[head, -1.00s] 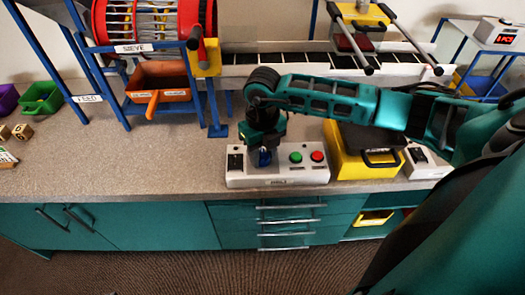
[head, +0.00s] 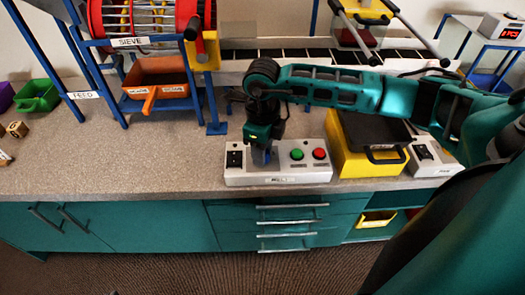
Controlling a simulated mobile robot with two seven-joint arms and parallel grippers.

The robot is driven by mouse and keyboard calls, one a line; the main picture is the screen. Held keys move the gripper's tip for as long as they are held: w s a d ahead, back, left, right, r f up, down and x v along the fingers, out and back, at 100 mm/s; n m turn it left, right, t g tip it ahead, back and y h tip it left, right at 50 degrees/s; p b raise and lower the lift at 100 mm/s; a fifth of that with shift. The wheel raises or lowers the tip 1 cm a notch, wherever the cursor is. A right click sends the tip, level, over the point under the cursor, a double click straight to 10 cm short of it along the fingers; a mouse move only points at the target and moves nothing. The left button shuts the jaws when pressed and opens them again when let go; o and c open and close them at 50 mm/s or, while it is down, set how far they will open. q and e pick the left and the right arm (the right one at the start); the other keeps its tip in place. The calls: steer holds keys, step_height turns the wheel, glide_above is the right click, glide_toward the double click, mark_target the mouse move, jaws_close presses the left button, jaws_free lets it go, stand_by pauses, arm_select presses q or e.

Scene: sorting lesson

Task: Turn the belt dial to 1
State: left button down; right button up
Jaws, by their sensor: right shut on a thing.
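A white control box (head: 300,177) sits near the front edge of the counter. It has a black switch at its left end, and a green button (head: 297,154) and a red button (head: 320,153) at its right. My right gripper (head: 262,155) points down onto the box between the black switch and the green button. The dial's setting cannot be read. My left gripper is not in view.
A yellow case with a black lid (head: 351,164) stands right of the box. Behind are the conveyor belt (head: 285,66), the red sieve drum (head: 140,18) and an orange bin (head: 150,75). A green bin (head: 38,97) is far left.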

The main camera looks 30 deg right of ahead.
steer(key=n+b, duration=0.1)
steer(key=n, duration=0.2)
steer(key=shift+f, duration=0.1)
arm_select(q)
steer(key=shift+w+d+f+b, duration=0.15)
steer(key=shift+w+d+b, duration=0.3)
arm_select(e)
steer(key=shift+n, duration=0.9)
steer(key=o, duration=1.1)
steer(key=shift+c, duration=0.2)
arm_select(q)
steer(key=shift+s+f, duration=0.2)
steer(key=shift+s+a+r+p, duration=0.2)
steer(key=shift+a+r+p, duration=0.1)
steer(key=shift+p, duration=0.5)
arm_select(e)
step_height(320, 180, up, 13)
steer(key=shift+a, duration=0.1)
